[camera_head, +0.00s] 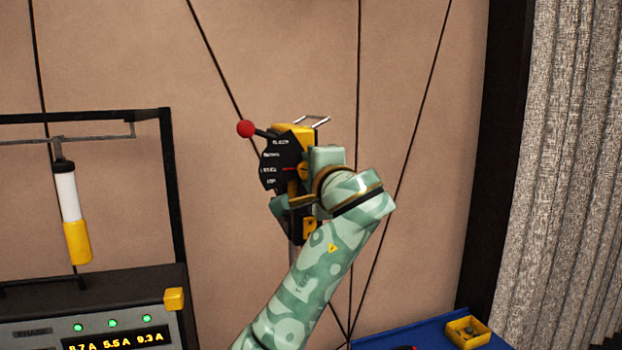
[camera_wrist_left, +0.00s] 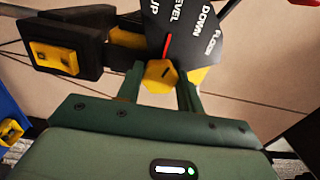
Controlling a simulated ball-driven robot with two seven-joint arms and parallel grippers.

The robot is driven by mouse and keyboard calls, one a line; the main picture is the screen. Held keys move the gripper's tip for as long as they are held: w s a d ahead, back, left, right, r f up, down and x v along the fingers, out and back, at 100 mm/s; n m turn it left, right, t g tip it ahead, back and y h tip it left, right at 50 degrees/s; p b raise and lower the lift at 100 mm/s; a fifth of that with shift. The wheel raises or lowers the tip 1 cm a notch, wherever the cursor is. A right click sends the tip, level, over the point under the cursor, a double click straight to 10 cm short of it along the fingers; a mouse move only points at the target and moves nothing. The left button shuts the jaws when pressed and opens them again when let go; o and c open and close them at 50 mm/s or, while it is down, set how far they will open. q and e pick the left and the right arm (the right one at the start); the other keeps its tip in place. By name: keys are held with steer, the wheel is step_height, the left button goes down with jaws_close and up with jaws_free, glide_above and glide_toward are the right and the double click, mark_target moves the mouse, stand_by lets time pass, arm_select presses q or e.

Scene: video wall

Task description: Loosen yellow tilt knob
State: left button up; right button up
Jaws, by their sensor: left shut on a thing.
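The yellow tilt knob (camera_wrist_left: 160,77) sits between the two fingers of my left gripper (camera_wrist_left: 162,92) in the left wrist view, and the gripper is shut on it. The knob is at the base of a black dial plate (camera_wrist_left: 185,28) with white words and a red pointer line. In the head view my left gripper (camera_head: 300,185) reaches the black and yellow device from the right, and the dial plate (camera_head: 280,163) shows to its left. A lever with a red ball (camera_head: 246,128) sticks out at the device's upper left. My right gripper is not in view.
A yellow-handled lamp (camera_head: 77,240) hangs at left from a black frame (camera_head: 170,180). Below is a panel with amber digits (camera_head: 115,340). A blue surface (camera_head: 420,332) with a yellow box (camera_head: 467,331) lies at lower right. Dark cables run along the tan wall.

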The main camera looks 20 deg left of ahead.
arm_select(q)
steer(key=shift+f+n+b, duration=0.15)
steer(key=shift+n+b, duration=0.15)
steer(key=shift+n, duration=1.85)
steer(key=shift+f+n+b, duration=0.1)
steer(key=shift+n+b, duration=0.2)
steer(key=shift+n, duration=1.85)
steer(key=o, duration=1)
steer(key=shift+d+r, duration=0.1)
steer(key=shift+s, duration=0.1)
